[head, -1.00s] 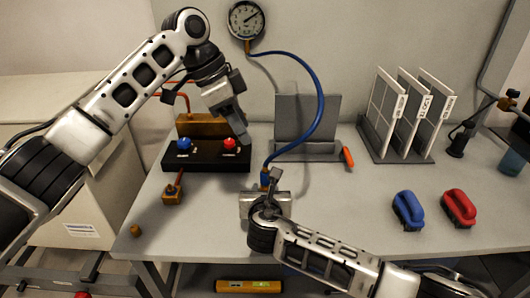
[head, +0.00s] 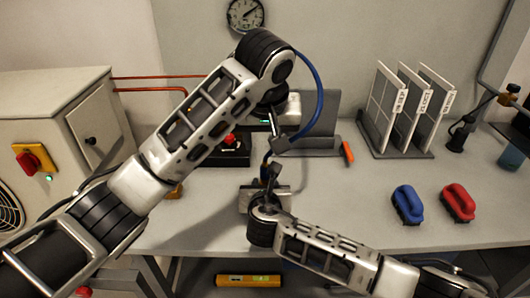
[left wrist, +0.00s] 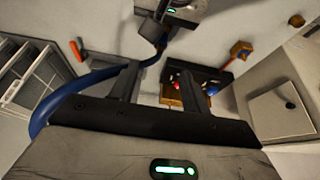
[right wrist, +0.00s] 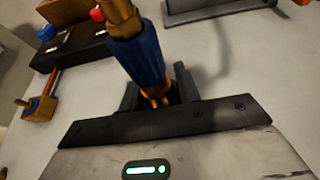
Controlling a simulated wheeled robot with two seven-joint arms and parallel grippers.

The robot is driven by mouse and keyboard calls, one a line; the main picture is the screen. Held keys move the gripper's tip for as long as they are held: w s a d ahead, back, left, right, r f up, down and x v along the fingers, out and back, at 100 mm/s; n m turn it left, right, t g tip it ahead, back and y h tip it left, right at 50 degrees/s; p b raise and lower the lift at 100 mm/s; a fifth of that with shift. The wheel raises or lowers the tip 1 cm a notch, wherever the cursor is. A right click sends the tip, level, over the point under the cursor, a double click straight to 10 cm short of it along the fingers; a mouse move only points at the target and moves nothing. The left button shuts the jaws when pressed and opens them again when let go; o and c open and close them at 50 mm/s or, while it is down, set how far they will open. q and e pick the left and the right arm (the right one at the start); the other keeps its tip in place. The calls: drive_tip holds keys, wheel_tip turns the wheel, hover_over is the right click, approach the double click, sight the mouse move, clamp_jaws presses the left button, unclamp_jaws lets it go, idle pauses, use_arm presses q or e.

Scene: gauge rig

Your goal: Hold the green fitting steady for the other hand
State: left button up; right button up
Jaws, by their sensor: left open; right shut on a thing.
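No green fitting shows. My right gripper (head: 268,177) is shut on a blue-sleeved brass fitting (right wrist: 142,62) at the lower end of a blue hose (head: 318,88), above the bench. The right wrist view shows the fitting between the right fingers (right wrist: 156,88). My left gripper (head: 278,140) is open, above and close to the right one, beside the hose. In the left wrist view no object is clasped between the left fingers (left wrist: 162,72); the hose (left wrist: 62,96) passes by the left-hand finger, and my right gripper (left wrist: 160,22) is beyond.
A dial gauge (head: 245,14) is on the wall. A black panel with a red knob (head: 230,139) is partly hidden behind my left arm. The front middle-right bench is clear.

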sight(265, 161)
use_arm(q)
drive_tip(key=x, duration=1)
clamp_jaws()
